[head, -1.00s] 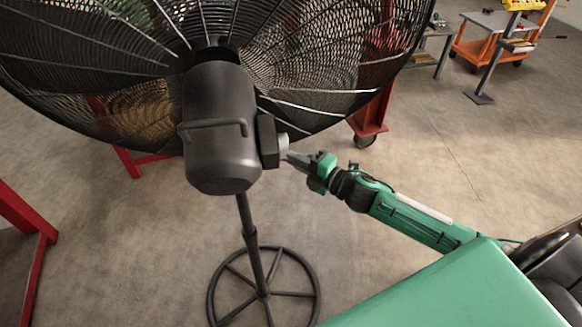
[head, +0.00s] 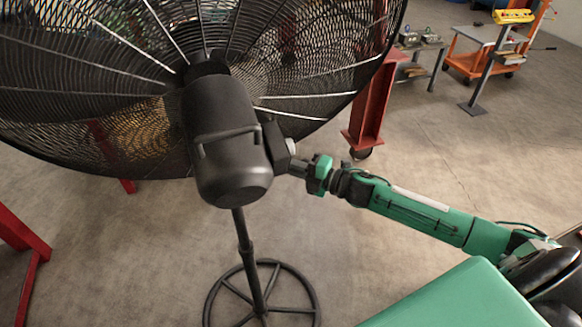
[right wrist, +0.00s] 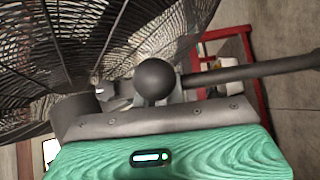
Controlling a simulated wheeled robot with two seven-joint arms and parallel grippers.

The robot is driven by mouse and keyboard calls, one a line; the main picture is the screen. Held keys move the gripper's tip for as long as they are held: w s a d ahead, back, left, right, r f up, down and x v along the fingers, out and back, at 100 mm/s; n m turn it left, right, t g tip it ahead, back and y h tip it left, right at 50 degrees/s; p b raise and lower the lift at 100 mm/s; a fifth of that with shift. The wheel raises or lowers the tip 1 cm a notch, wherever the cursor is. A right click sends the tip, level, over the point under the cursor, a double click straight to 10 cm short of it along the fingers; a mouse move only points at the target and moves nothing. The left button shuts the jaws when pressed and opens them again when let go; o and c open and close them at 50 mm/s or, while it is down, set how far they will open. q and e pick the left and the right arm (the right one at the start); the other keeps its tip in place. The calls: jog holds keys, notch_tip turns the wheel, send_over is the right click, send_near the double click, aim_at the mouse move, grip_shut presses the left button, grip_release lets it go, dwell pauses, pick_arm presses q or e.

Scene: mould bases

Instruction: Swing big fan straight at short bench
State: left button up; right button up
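The big fan has a black wire cage (head: 90,75) across the upper left of the head view. Its dark motor housing (head: 225,135) faces me on a pole above a round spoked base (head: 262,290). My right gripper (head: 297,168) reaches the black box on the housing's right side, below a pale knob (head: 291,147). Whether its fingers are closed there is unclear. The right wrist view shows the cage (right wrist: 100,45) close by, with a dark ball and rod in front. A low grey table (head: 415,70) with items on it, possibly the short bench, stands at the back right. My left gripper is out of view.
A red upright frame (head: 370,100) on a caster stands behind the cage's right edge. A red frame (head: 25,245) is at the left edge. An orange cart (head: 475,60) and a post stand at the back right. The floor at centre right is clear.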

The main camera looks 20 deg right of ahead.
jog(key=o, duration=0.3)
jog(key=shift+w+d+r, duration=0.15)
jog(key=shift+d, duration=0.1)
jog(key=shift+f, duration=0.2)
jog(key=shift+b+v, duration=2.6)
jog(key=shift+v, duration=4.3)
